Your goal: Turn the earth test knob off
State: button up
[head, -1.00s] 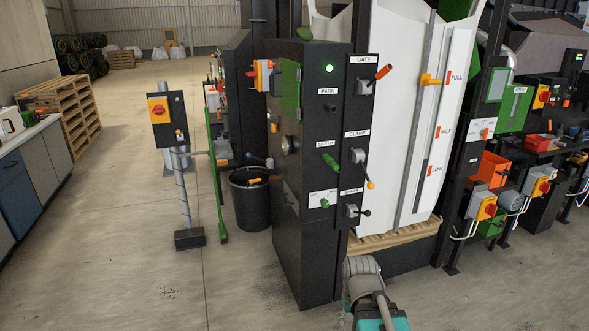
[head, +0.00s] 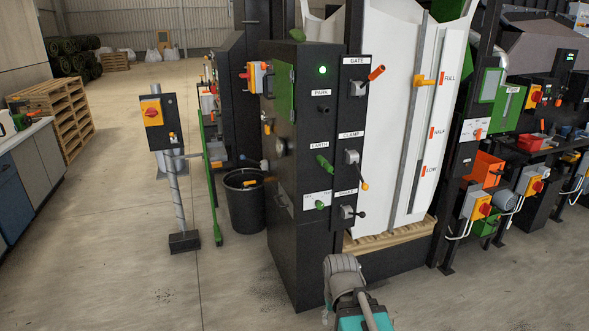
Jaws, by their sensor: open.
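A green knob (head: 324,165) sits on the front of a tall black cabinet (head: 294,240), under a small white label that seems to read EARTH. Its handle slants down to the right. A second, smaller green knob (head: 320,205) sits lower on the same face, beside a white plate (head: 312,198) with print too small to read. I cannot tell from here which setting either knob is at.
A lever panel (head: 350,130) adjoins the knobs' right, with GATE and CLAMP levers. A switch post (head: 180,205) and black bin (head: 246,205) stand left. Open floor lies front left.

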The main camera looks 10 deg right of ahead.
aim_at(319, 205)
jog(key=i, duration=0.95)
jog(key=z, duration=0.05)
